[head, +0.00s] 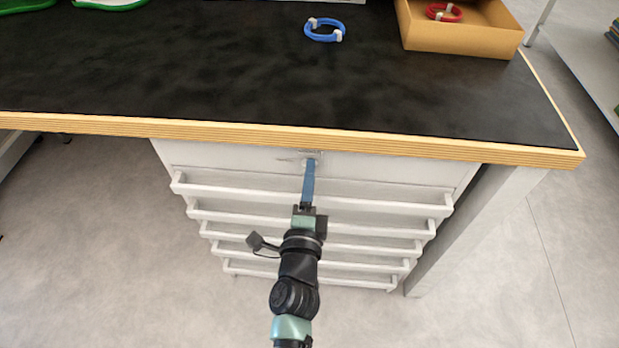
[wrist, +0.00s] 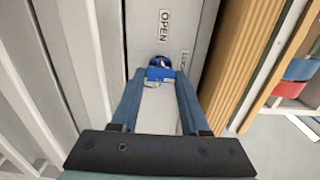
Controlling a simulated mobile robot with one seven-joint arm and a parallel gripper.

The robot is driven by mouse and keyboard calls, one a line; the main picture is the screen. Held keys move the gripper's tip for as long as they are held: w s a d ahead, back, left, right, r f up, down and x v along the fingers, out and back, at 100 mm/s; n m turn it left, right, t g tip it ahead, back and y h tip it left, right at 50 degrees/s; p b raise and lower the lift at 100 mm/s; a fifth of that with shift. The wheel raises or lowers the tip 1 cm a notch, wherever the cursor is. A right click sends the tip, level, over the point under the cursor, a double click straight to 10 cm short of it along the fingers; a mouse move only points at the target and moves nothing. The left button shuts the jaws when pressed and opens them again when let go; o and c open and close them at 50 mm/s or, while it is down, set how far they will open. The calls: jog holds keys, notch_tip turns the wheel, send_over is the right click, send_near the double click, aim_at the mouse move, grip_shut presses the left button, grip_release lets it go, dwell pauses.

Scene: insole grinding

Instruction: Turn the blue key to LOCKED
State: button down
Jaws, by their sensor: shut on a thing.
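The blue key (wrist: 158,74) sits in a round lock on the grey cabinet front in the wrist view. An OPEN label (wrist: 165,26) is beside it. A second label (wrist: 184,60), partly hidden by a finger, is at its right. My gripper (wrist: 160,80) is shut on the key, with one blue finger on each side of it. In the head view my gripper (head: 310,166) reaches the top panel of the drawer cabinet (head: 230,158), just under the bench edge, and hides the key. The key's exact angle is hard to tell.
Several drawer handles (head: 390,203) stick out below my gripper. The wooden bench edge (head: 420,149) overhangs just above it. On the black bench top are a blue ring (head: 324,36) and a cardboard box (head: 470,38) holding a red ring (head: 444,12). Floor is clear at the left.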

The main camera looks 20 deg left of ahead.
dwell(0.3)
jog(key=shift+c, duration=2)
grip_release()
jog(key=b+v, duration=0.2)
jog(key=v, duration=1.1)
jog(key=shift+b, duration=0.35)
jog(key=shift+r, duration=0.1)
